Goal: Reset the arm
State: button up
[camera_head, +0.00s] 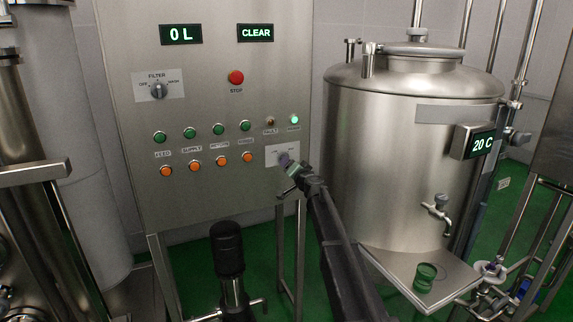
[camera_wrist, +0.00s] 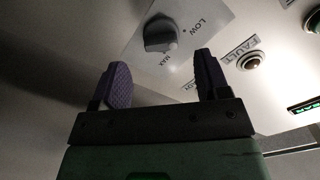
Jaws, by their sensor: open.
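My gripper (camera_head: 285,164) is at the lower right of the steel control panel (camera_head: 205,80), in front of a small pale dial plate (camera_head: 272,153). In the wrist view, the two purple ridged fingers of my gripper (camera_wrist: 162,80) stand apart with nothing between them. A grey knob (camera_wrist: 160,34) on the dial plate, marked LOW and MAX, lies beyond the fingertips and looks clear of them. In the head view my gripper mostly hides this knob. My dark arm reaches up from the bottom.
A steel tank (camera_head: 395,155) with a tap (camera_head: 437,207) stands right of my arm. A green cup (camera_head: 425,277) sits on its shelf (camera_head: 385,262). A dark-topped pump (camera_head: 228,250) stands below the panel. Green and orange buttons (camera_head: 194,163) are left of my gripper.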

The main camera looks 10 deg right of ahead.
jog(key=v, duration=0.5)
jog(key=shift+s, duration=0.3)
jog(key=s+a+f+n+g+y, duration=0.1)
jog(key=s+a+f+n+g, duration=0.2)
jog(key=s, duration=0.4)
jog(key=s+a+f+n+g+y, duration=0.1)
jog(key=s+a+f+g, duration=0.1)
jog(key=s+f+g, duration=0.35)
jog(key=s+a+f+n+g+y, duration=0.1)
jog(key=s+a+f+g, duration=0.15)
jog(key=s, duration=0.55)
jog(key=s+d+f+g+h, duration=0.2)
jog(key=s+f+g+h, duration=0.1)
jog(key=s, duration=1)
jog(key=s+d+f+g+h, duration=0.3)
jog(key=s+h, duration=0.2)
jog(key=s, duration=0.8)
jog(key=shift+s+n, duration=0.3)
